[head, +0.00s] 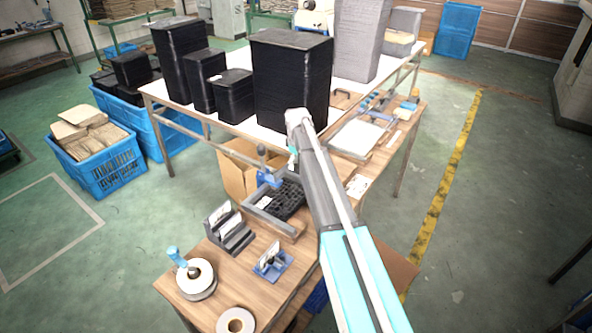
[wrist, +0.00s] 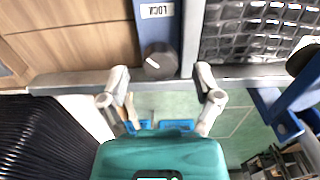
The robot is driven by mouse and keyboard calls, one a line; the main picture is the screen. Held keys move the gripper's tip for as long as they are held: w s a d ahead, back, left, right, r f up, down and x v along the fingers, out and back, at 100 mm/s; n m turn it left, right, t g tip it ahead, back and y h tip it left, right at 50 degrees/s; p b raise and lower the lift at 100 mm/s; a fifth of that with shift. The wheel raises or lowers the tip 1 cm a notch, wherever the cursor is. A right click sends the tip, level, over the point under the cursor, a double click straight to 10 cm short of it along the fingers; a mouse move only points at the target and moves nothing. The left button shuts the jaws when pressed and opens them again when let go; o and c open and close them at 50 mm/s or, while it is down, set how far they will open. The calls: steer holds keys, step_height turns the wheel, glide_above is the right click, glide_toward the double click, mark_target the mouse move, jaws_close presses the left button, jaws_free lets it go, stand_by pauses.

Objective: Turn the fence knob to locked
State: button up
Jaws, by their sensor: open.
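The dark round fence knob (wrist: 158,62) sits on a blue plate in the wrist view, with a small pale mark on its face. A white label reading LOCK (wrist: 157,10), upside down in this view, is on the plate above it. The grey fence bar (wrist: 75,82) runs across just below the knob. My gripper (wrist: 161,73) is open, with one finger on each side of the knob and clear space between finger and knob. In the head view I cannot make out the knob, and my arm covers part of the workbench.
A black grid tray (head: 287,201) lies within the grey frame on the wooden bench. A blue toggle clamp (head: 268,178) stands at its edge. Tall black stacks (head: 290,80) stand on the white table behind. A tape roll (head: 236,321) lies at the bench front.

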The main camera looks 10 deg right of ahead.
steer(key=shift+f+b, duration=0.4)
steer(key=shift+f, duration=0.2)
steer(key=shift+c, duration=0.2)
jaws_close()
